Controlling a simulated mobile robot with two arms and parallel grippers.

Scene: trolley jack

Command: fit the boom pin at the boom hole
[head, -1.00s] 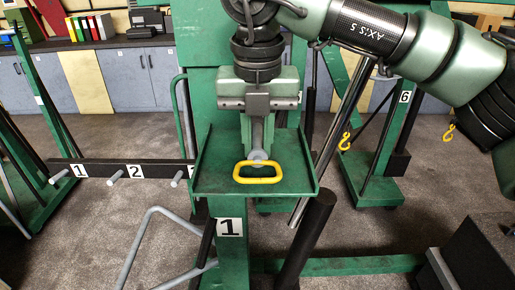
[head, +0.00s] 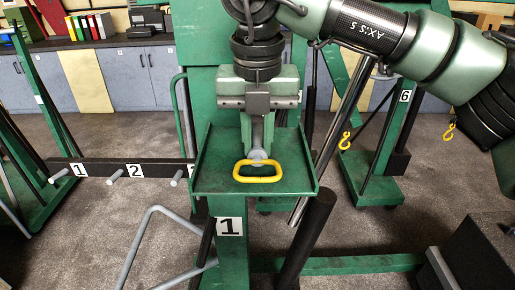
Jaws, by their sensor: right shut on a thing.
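My right gripper (head: 257,140) points down over the green tray, in the middle of the head view. It is shut on a pin with a grey round end (head: 257,156) and a yellow loop handle (head: 258,180), which I take to be the boom pin. The fingers and wrist hide most of the pin. I cannot tell whether the pin touches the tray. The boom hole cannot be made out in this view. My left gripper is not in view.
The green tray (head: 213,185) has raised side walls and sits on a post marked 1 (head: 230,227). A black rail (head: 100,168) with grey pegs is at left. Green stands with yellow hooks (head: 345,140) are at right. A grey tubular frame (head: 140,245) stands in front.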

